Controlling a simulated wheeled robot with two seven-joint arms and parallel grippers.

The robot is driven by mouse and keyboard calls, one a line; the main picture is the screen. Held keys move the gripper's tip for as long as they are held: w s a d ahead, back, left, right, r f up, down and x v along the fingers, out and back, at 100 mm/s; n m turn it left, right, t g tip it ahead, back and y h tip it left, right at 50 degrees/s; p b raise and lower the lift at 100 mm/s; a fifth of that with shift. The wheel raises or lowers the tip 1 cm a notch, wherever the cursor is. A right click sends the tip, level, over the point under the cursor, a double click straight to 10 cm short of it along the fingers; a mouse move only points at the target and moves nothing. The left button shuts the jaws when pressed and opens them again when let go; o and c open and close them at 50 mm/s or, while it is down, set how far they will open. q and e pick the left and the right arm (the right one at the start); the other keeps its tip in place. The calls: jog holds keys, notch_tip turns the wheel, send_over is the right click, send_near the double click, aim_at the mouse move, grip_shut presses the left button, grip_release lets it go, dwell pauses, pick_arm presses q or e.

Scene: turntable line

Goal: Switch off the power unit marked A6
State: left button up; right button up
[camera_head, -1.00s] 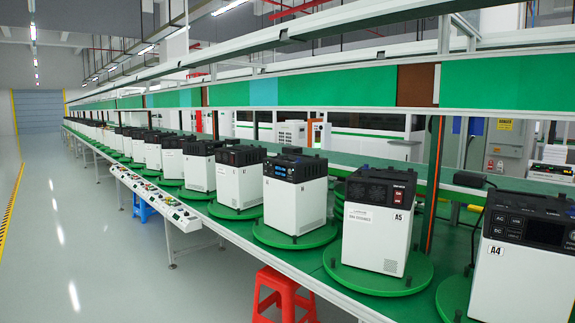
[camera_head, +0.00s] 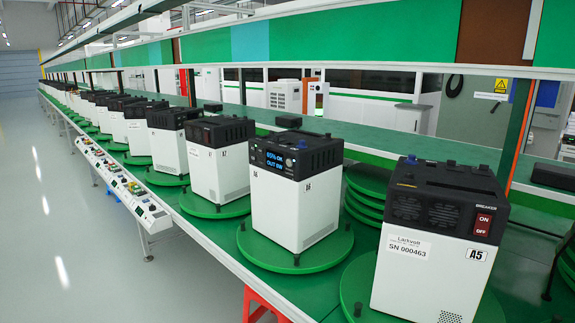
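The power unit A6 (camera_head: 295,190) stands near the middle of the view on a green round turntable (camera_head: 325,250). It has a white body and a black top. Neither of my grippers is in view.
More units (camera_head: 218,160) on turntables run along the green bench (camera_head: 225,240) to the far left. A control strip (camera_head: 120,185) runs along the bench's left side. A red stool (camera_head: 258,305) is partly under the bench. The grey floor (camera_head: 50,200) at left is clear.

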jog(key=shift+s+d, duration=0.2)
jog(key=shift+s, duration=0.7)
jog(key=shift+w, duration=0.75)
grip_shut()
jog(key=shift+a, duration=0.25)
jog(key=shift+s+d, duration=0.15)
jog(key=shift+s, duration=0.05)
